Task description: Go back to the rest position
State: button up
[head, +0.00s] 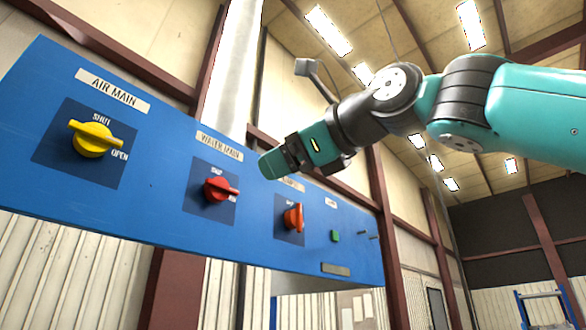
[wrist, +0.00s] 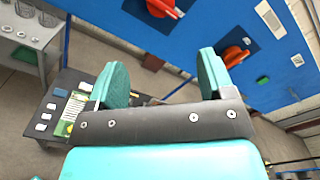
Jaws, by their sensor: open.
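My gripper (head: 270,165) reaches in from the right in the head view, in front of the blue panel (head: 160,205). The wrist view shows its two teal fingers (wrist: 160,85) spread apart with nothing between them. A yellow knob (head: 95,138) sits under the AIR MAIN label, its handle near horizontal. A red knob (head: 220,189) sits under WATER MAIN, its handle also near horizontal. A second red-orange knob (head: 293,218) stands more upright, its label partly hidden by my gripper. Both red knobs also show in the wrist view, the nearer one (wrist: 235,56) apart from the fingers.
A green button (head: 335,236) and small pegs (head: 368,236) are at the panel's right end. In the wrist view, a dark table (wrist: 65,100) with cards and a light shelf (wrist: 30,45) with baskets stand below and left. Open air lies around my arm.

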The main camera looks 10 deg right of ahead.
jog(key=shift+s+d, duration=0.35)
jog(key=shift+s, duration=0.15)
notch_tip(320, 180, down, 32)
jog(key=w+n+g+h, duration=0.2)
jog(key=n+g+h, duration=0.2)
jog(key=n+g, duration=0.75)
jog(key=s+d+f+n+g+h, duration=0.1)
jog(key=s+d+f+n, duration=0.1)
jog(key=s+f+n, duration=0.6)
jog(key=s+d+f+n+g, duration=0.2)
jog(key=s+f+n, duration=0.5)
jog(key=f, duration=0.7)
jog(key=shift+s+d+n+h, duration=0.35)
jog(key=shift+d+n+h, duration=0.05)
jog(key=shift+d+n, duration=0.15)
jog(key=shift+a+g, duration=0.1)
jog(key=shift+g, duration=0.15)
